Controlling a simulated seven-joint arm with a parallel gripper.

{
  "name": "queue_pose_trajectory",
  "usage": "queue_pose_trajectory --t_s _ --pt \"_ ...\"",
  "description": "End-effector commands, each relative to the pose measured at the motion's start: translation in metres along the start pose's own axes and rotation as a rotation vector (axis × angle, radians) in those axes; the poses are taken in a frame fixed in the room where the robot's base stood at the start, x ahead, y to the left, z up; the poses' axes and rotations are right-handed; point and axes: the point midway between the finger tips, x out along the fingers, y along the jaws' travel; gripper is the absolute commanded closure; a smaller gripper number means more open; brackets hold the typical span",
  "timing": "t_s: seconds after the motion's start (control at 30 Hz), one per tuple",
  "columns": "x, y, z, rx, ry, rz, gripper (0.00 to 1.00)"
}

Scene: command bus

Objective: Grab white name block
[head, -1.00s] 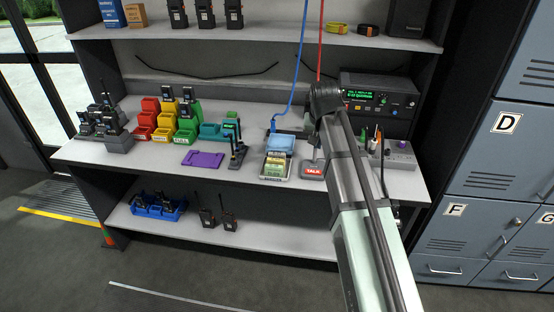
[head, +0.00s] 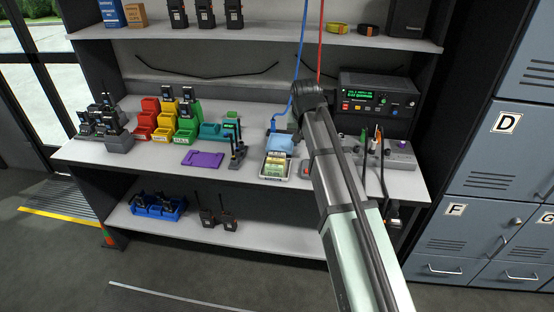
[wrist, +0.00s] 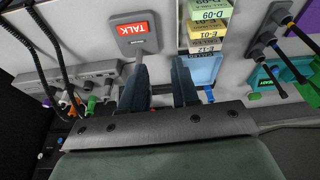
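Small label blocks in green, yellow and pale tones sit in a row in a tray (head: 263,177) on the counter. In the wrist view, the green block (wrist: 211,10) reads D-09 and the yellow block (wrist: 206,33) reads E-01. A pale, whitish block (wrist: 202,45) lies at the end of the row nearest the light-blue bin (wrist: 205,70); its text is hard to read. My gripper (wrist: 159,70) is open, its two dark fingers apart and empty, beside the row. My arm hides the fingers in the head view.
A grey box with a red TALK sign (wrist: 131,29) is close to the fingers. A knobbed grey panel (head: 399,156) stands right of my arm. The light-blue bin (head: 280,145) adjoins the tray. Blue (head: 298,60) and red cables hang nearby. A purple tray (head: 203,159) lies left.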

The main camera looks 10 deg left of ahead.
Motion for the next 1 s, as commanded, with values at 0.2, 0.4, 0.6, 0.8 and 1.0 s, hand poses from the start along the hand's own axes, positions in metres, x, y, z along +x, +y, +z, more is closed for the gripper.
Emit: queue_pose_trajectory --t_s 0.2,0.4,0.6,0.8,1.0 --pt "0.01 -0.048 -0.046 -0.045 -0.034 -0.016 0.7" --pt "0.016 -0.071 -0.07 -0.21 -0.087 -0.029 0.7" --pt "0.018 -0.081 -0.086 -0.426 -0.135 -0.047 0.7" --pt "0.018 -0.087 -0.097 -0.741 -0.188 -0.089 0.7" --pt "0.015 -0.087 -0.09 -1.11 -0.23 -0.152 0.7"
